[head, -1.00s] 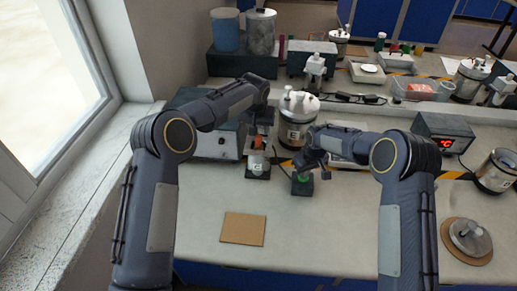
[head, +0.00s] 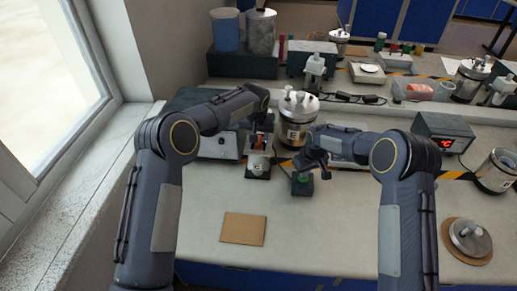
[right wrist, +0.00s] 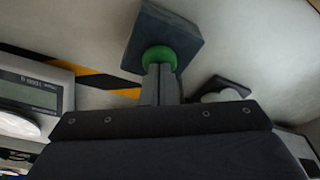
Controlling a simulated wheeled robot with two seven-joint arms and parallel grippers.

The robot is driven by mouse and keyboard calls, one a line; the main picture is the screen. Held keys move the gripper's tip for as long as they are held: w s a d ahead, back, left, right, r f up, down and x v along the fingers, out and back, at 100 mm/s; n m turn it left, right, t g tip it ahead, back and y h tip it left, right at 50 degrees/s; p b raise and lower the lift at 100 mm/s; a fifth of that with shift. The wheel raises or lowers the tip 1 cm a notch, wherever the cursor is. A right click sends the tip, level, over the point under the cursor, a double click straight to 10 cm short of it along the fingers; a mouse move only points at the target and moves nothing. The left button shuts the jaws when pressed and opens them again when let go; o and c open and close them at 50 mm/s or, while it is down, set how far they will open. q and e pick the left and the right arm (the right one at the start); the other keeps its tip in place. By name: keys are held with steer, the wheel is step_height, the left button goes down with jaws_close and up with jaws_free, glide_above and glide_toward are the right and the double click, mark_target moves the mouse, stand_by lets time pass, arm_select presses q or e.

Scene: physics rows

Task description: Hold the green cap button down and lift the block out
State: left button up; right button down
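A green cap button (head: 302,178) sits on a small dark square base (head: 302,187) on the bench. My right gripper (head: 306,167) is over it, fingers pointing down. In the right wrist view the shut fingers (right wrist: 160,82) meet the green cap (right wrist: 160,57); how far it is pressed I cannot tell. To the left, a white fixture (head: 258,161) stands on a dark base, with an orange-red piece (head: 259,142), perhaps the block, at its top. My left gripper (head: 262,136) is at this piece from above. Its fingers are too small and partly hidden to show whether they grip it.
A brown square mat (head: 243,229) lies in front on bare bench. A silver lidded canister (head: 297,115) stands close behind both grippers. A grey device (head: 215,146) is left of the fixture. The front middle of the bench is clear.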

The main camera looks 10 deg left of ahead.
arm_select(q)
steer(key=shift+f, duration=1.1)
jaws_close()
steer(key=shift+r, duration=4.3)
steer(key=shift+s, duration=0.1)
steer(key=s, duration=1)
steer(key=shift+s, duration=0.4)
arm_select(e)
steer(key=shift+r, duration=3.05)
